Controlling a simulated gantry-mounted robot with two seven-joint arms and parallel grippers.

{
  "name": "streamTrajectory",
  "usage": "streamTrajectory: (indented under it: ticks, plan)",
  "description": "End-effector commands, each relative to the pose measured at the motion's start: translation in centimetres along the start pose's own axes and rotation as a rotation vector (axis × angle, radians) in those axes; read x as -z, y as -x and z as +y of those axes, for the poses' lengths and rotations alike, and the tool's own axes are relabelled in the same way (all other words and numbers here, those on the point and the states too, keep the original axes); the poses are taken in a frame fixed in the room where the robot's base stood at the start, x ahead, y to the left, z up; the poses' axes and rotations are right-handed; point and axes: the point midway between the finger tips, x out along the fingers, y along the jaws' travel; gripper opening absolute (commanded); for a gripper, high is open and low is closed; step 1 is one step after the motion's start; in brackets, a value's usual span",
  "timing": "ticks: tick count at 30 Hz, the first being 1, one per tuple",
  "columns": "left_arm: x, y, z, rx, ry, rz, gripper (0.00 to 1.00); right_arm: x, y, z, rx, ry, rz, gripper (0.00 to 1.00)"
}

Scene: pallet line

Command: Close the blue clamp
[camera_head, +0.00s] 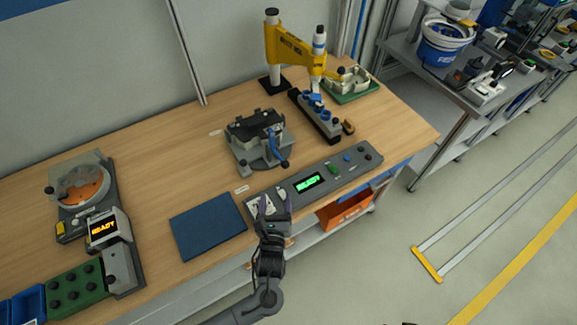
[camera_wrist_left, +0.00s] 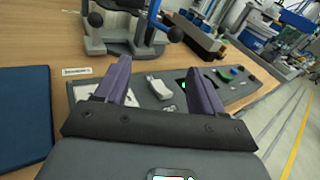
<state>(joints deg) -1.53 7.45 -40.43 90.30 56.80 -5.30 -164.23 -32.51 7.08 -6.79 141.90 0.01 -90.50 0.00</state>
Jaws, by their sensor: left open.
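The blue clamp (camera_head: 273,143) is on a grey fixture (camera_head: 249,163) with a black block in it, in the middle of the workbench. My left gripper (camera_head: 275,201) is open and empty. It is in front of the fixture, over the left end of the grey control panel, apart from the clamp. In the left wrist view its two purple-grey fingers (camera_wrist_left: 160,85) are spread. My right gripper is not in view.
The control panel (camera_head: 325,187) with a green display and buttons lies along the bench front. A dark blue mat (camera_head: 208,226) lies left of it. A yellow press (camera_head: 291,46) stands at the back right. An orange bin (camera_head: 343,212) is below the bench.

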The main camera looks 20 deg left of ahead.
Motion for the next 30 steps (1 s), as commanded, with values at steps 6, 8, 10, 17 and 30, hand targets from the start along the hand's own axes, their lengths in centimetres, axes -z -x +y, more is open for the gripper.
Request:
streamTrajectory:
  ticks: [6,8,10,17,30]
  plan:
    - [-0.2,-2.2,-1.6,0.028,0.019,-0.06,0.69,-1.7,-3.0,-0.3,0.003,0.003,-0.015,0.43]
    - [-0.4,-2.6,-1.7,0.03,0.021,-0.068,0.69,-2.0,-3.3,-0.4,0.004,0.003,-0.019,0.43]
    - [-0.6,-3.0,-1.8,0.031,0.023,-0.073,0.69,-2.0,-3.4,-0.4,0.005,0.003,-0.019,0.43]
    - [-1.0,-5.5,-1.9,0.03,0.026,-0.078,0.69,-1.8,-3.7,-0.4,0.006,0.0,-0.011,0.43]
    - [-1.4,-12.0,-2.1,0.031,0.025,-0.075,0.69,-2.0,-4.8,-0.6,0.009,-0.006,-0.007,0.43]
